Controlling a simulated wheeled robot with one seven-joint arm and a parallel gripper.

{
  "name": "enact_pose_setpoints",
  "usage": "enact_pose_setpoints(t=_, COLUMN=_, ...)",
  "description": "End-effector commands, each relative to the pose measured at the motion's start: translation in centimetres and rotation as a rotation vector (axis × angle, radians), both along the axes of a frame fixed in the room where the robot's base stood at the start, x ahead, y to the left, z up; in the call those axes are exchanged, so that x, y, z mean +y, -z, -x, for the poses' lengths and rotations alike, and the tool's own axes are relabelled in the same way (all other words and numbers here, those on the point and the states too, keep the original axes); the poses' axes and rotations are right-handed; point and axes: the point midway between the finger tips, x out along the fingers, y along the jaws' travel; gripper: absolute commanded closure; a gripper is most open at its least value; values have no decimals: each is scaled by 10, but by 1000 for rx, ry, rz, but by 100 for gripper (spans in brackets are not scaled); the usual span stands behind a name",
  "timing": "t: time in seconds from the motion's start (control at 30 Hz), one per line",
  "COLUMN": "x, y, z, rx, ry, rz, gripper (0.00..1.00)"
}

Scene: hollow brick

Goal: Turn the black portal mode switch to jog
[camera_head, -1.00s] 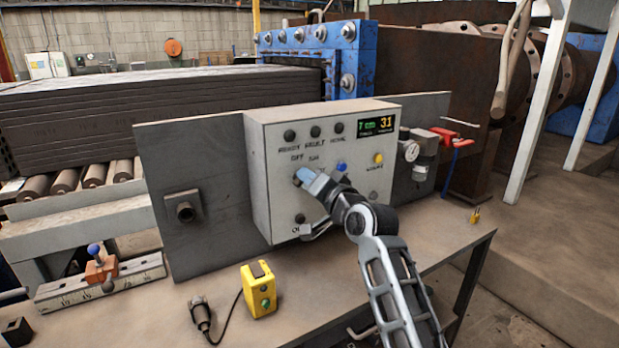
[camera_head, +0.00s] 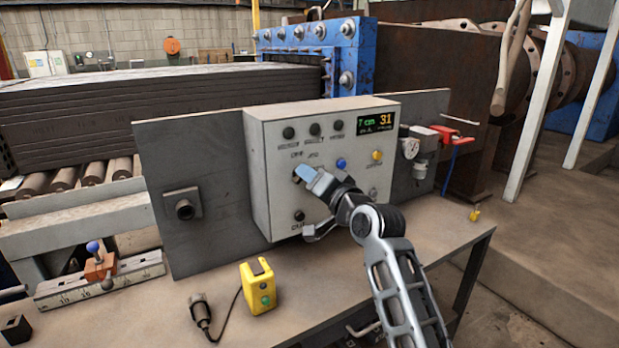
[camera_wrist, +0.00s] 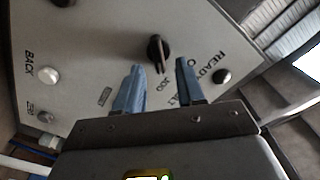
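The grey control box (camera_head: 262,205) stands on the table with lamps, buttons and a small display. My gripper (camera_head: 313,181) is at the box front. In the wrist view my gripper (camera_wrist: 158,82) has its two blue fingers apart, with the knob ahead of and between their tips. I cannot see contact with it. The bar runs roughly lengthwise between the fingers.
A blue button (camera_head: 341,164) and a yellow button (camera_head: 377,155) are right of my fingers. A black button (camera_head: 299,215) is below. A gauge (camera_head: 410,148) is at the right.

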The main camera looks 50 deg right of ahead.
Motion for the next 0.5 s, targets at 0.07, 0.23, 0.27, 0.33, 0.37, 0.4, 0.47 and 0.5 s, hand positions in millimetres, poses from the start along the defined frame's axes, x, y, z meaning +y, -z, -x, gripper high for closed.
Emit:
enact_pose_setpoints(t=0.07, x=4, y=3, z=14, rx=1, ry=1, rz=1, gripper=62)
enact_pose_setpoints(t=0.23, x=12, y=3, z=41, rx=1, ry=1, rz=0, gripper=62)
enact_pose_setpoints(t=0.27, x=13, y=3, z=44, rx=1, ry=1, rz=0, gripper=62)
enact_pose_setpoints(t=0.33, x=15, y=2, z=52, rx=0, ry=1, rz=-1, gripper=62)
enact_pose_setpoints(t=0.37, x=15, y=2, z=54, rx=0, ry=1, rz=-1, gripper=62)
enact_pose_setpoints(t=0.4, x=16, y=2, z=57, rx=0, ry=1, rz=-1, gripper=62)
enact_pose_setpoints(t=0.47, x=17, y=1, z=59, rx=1, ry=0, rz=-1, gripper=62)
enact_pose_setpoints(t=0.5, x=17, y=1, z=60, rx=1, ry=0, rz=-1, gripper=62)
